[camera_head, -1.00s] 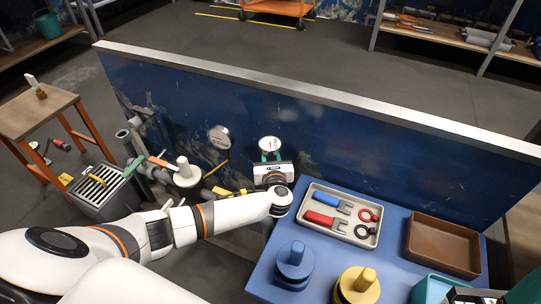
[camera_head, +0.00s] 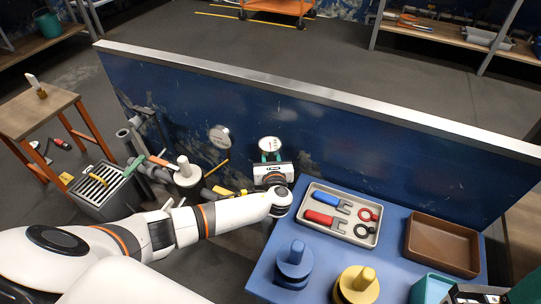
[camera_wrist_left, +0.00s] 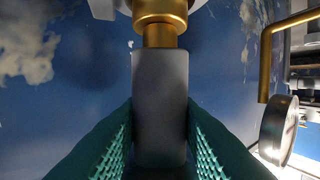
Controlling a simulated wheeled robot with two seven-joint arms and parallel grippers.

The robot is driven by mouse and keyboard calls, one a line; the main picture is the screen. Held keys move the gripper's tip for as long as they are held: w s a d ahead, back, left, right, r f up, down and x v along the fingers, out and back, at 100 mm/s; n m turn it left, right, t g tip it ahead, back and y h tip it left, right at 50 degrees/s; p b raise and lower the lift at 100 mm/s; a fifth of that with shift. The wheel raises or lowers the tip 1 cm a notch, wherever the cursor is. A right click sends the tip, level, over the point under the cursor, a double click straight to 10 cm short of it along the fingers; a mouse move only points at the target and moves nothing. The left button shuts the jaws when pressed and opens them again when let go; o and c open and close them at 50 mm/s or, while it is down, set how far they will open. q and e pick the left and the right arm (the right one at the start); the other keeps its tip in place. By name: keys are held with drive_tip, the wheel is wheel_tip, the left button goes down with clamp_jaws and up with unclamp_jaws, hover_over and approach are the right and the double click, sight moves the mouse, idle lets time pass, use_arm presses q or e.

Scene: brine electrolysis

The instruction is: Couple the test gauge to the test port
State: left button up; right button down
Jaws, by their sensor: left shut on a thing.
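The test gauge (camera_head: 270,144), with a round white dial, stands upright in my left gripper (camera_head: 271,157), in front of the blue panel. In the left wrist view the green fingers of the left gripper (camera_wrist_left: 160,135) are shut on a grey cylindrical stem (camera_wrist_left: 160,90) with a brass fitting (camera_wrist_left: 160,18) at its end. I cannot tell which fitting is the test port, or whether the brass fitting touches one. A dark part at the lower right corner looks like my right gripper (camera_head: 475,294), cut off by the frame; its fingers cannot be read.
Another round gauge (camera_head: 219,136) is at the blue panel (camera_head: 350,150), left of the held one. Pipework and a white-topped cylinder (camera_head: 184,172) stand further left. The blue table (camera_head: 262,280) carries a tool tray (camera_head: 309,222), a brown tray (camera_head: 409,244), and blue and yellow knobbed pieces.

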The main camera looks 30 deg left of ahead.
use_arm(q)
drive_tip(key=shift+f, duration=0.4)
idle(0.4)
idle(0.4)
drive_tip(key=shift+f, duration=0.55)
idle(0.5)
idle(0.4)
